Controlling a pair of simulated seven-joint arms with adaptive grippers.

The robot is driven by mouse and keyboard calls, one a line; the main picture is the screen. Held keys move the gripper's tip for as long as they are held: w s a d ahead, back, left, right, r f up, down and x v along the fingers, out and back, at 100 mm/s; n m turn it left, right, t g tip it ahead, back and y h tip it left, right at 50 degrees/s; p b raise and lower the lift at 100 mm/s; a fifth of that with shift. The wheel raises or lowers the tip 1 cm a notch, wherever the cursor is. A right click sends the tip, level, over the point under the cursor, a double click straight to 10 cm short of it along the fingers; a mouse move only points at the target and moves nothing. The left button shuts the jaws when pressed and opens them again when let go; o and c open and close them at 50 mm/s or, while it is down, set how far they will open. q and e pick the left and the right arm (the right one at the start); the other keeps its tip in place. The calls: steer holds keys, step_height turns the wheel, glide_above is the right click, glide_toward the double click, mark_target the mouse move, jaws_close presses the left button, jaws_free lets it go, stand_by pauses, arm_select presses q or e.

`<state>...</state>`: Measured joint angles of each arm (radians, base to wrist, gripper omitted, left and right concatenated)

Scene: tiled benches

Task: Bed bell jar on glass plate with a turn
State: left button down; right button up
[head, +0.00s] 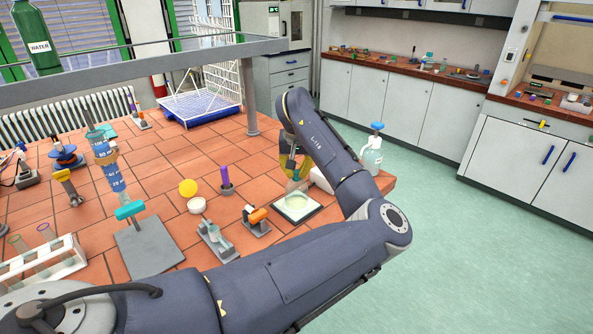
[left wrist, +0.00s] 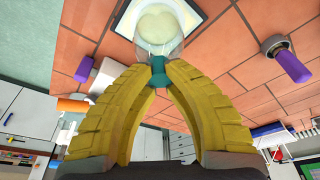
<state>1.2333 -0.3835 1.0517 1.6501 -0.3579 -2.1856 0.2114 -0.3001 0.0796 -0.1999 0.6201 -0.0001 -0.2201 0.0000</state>
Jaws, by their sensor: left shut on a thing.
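The bell jar (left wrist: 158,42) is clear glass with a teal knob (left wrist: 158,75). My left gripper (head: 292,177) has its yellow fingers shut on the knob, with the jar's mouth turned toward the plate. The glass plate (head: 298,203) is a pale, cream-green disc on a white square with a dark border, on the tiled bench. In the left wrist view the plate (left wrist: 157,20) shows through and behind the jar. The jar is over the plate; I cannot tell if its rim touches it. My right gripper is not in view.
A clamp with an orange part (head: 257,219) and a grey clamp (head: 216,241) stand left of the plate. A wash bottle (head: 372,155) stands near the bench's right edge.

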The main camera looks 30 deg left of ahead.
arm_select(q)
steer(key=m+h, duration=0.1)
steer(key=m, duration=0.4)
steer(key=shift+s+f, duration=0.1)
steer(key=shift+f, duration=0.05)
stand_by(0.4)
steer(key=shift+m, duration=0.3)
steer(key=m+h, duration=0.1)
steer(key=m, duration=0.3)
steer(key=shift+f+m, duration=0.1)
steer(key=shift+m, duration=0.3)
steer(key=shift+h, duration=0.3)
